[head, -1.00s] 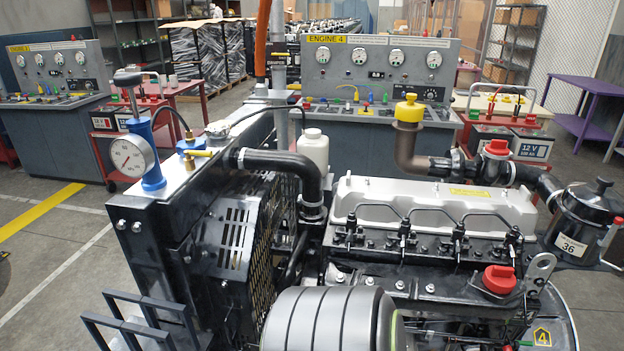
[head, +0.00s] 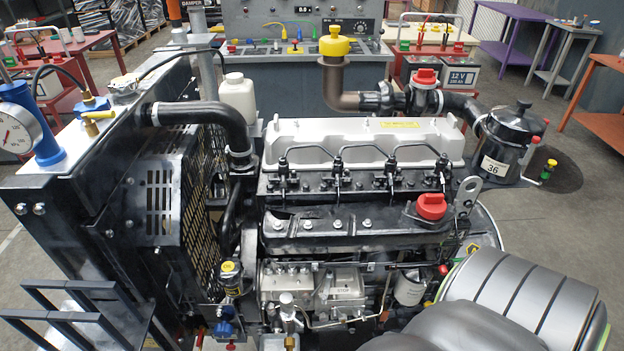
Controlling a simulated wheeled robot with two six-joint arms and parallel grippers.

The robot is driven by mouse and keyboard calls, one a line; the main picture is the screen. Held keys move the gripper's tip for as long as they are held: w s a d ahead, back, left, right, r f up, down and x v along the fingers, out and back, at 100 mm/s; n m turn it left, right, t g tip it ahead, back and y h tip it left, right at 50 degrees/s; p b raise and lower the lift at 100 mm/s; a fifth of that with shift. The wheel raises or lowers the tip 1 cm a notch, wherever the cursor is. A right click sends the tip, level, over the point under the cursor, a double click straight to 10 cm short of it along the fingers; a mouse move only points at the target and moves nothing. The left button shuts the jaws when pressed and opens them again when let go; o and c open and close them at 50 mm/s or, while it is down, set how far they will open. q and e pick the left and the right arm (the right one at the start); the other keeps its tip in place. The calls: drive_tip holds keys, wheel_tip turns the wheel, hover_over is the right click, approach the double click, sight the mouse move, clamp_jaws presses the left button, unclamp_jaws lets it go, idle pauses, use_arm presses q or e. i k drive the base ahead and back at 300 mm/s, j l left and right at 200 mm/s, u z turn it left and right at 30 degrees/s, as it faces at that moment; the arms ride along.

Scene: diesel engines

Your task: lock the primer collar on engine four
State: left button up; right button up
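Engine four (head: 350,225) fills the middle of the head view, black with a silver rocker cover. A small silver knob-like fitting (head: 287,302) stands at the pump's front left. It may be the primer with its collar; I cannot tell whether it is locked. A grey ribbed arm link of mine covers the lower right. Neither gripper shows.
The radiator frame (head: 50,185) and blue hand pump (head: 40,135) stand at left. A yellow-capped filler (head: 230,270) and blue knob (head: 222,330) are left of the pump. A red cap (head: 431,206) and white filter (head: 409,288) lie right. Open floor shows at far right.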

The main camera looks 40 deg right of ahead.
sight(290, 318)
drive_tip(key=z, duration=1.15)
drive_tip(key=k+l, duration=0.1)
drive_tip(key=l, duration=0.35)
drive_tip(key=k+l, duration=0.1)
drive_tip(key=l, duration=0.35)
drive_tip(key=k+l, duration=0.15)
drive_tip(key=l, duration=0.3)
drive_tip(key=k+l, duration=0.1)
drive_tip(key=l, duration=0.35)
drive_tip(key=k+l, duration=0.1)
drive_tip(key=l, duration=0.35)
